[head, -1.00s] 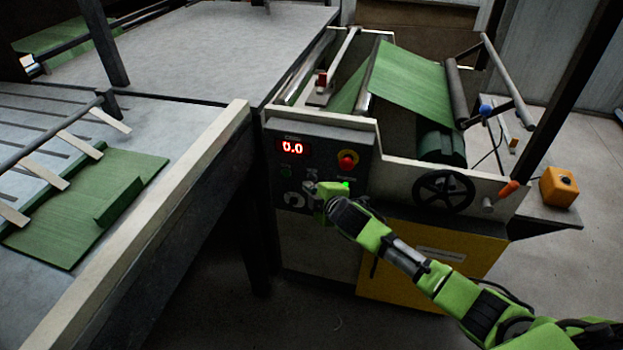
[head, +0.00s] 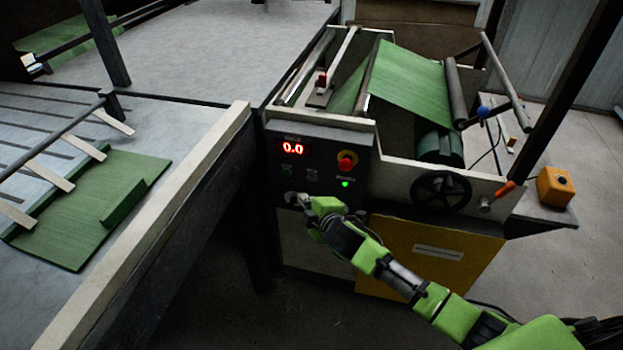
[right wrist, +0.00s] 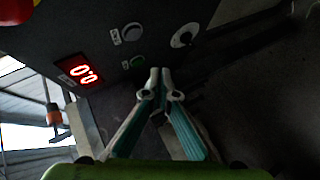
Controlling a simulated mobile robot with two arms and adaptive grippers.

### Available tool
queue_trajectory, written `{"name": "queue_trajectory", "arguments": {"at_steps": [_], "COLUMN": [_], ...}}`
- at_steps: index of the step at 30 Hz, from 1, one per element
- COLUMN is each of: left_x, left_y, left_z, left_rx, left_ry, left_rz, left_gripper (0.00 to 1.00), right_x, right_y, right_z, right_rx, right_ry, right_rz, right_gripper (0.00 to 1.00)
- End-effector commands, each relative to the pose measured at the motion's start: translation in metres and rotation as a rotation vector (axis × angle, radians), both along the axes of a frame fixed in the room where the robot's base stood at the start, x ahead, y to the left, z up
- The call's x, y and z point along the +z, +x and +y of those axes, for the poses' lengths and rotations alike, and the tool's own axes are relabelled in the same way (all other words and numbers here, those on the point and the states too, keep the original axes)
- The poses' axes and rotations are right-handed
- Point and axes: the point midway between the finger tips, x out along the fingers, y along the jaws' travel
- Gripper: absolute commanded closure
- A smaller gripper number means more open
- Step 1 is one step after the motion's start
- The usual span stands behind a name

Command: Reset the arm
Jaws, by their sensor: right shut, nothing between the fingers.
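My right arm, green and black, comes in from the lower right of the head view. Its gripper (head: 296,199) is in front of the lower part of the dark control panel (head: 322,150). In the right wrist view the gripper's two fingertips (right wrist: 160,72) meet, shut with nothing between them. Whether the fingers touch the panel I cannot tell. My left gripper is not in view.
The panel has a red emergency button (head: 346,161) and a lit green lamp (head: 345,184). A black handwheel (head: 442,191) and a yellow box (head: 556,187) are to the right. Floor below is clear.

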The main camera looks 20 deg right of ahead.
Motion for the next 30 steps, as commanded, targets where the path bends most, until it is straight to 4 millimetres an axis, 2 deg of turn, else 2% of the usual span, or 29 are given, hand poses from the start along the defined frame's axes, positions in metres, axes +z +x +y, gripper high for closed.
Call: {"name": "queue_trajectory", "arguments": {"at_steps": [12, 14, 16, 17, 20, 21, 23, 24, 26, 27, 29, 30], "left_x": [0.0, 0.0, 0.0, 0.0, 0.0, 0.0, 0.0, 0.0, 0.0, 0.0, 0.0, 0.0], "left_y": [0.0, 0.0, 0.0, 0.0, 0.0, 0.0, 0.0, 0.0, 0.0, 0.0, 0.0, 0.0], "left_z": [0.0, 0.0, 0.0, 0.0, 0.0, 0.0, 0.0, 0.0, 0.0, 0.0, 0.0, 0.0], "left_rx": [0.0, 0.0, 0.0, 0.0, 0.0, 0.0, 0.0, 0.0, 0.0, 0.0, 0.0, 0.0], "left_ry": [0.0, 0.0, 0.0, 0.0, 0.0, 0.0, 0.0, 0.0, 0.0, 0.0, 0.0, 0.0], "left_rz": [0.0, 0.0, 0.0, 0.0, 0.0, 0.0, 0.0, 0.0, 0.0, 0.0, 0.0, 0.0], "left_gripper": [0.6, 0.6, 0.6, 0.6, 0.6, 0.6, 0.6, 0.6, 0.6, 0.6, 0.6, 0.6], "right_x": [-0.001, -0.007, -0.025, -0.037, -0.09, -0.116, -0.156, -0.181, -0.217, -0.24, -0.273, -0.293], "right_y": [0.0, -0.002, -0.008, -0.013, -0.036, -0.049, -0.073, -0.091, -0.119, -0.14, -0.173, -0.196], "right_z": [0.0, -0.002, -0.005, -0.008, -0.019, -0.024, -0.032, -0.036, -0.042, -0.046, -0.05, -0.053], "right_rx": [-0.001, -0.005, -0.022, -0.035, -0.094, -0.125, -0.174, -0.21, -0.262, -0.3, -0.354, -0.392], "right_ry": [0.001, 0.006, 0.024, 0.037, 0.099, 0.129, 0.176, 0.206, 0.249, 0.277, 0.316, 0.34], "right_rz": [0.001, 0.011, 0.041, 0.061, 0.151, 0.196, 0.262, 0.307, 0.37, 0.413, 0.474, 0.514], "right_gripper": [1.0, 1.0, 1.0, 1.0, 1.0, 1.0, 1.0, 1.0, 1.0, 1.0, 1.0, 1.0]}}
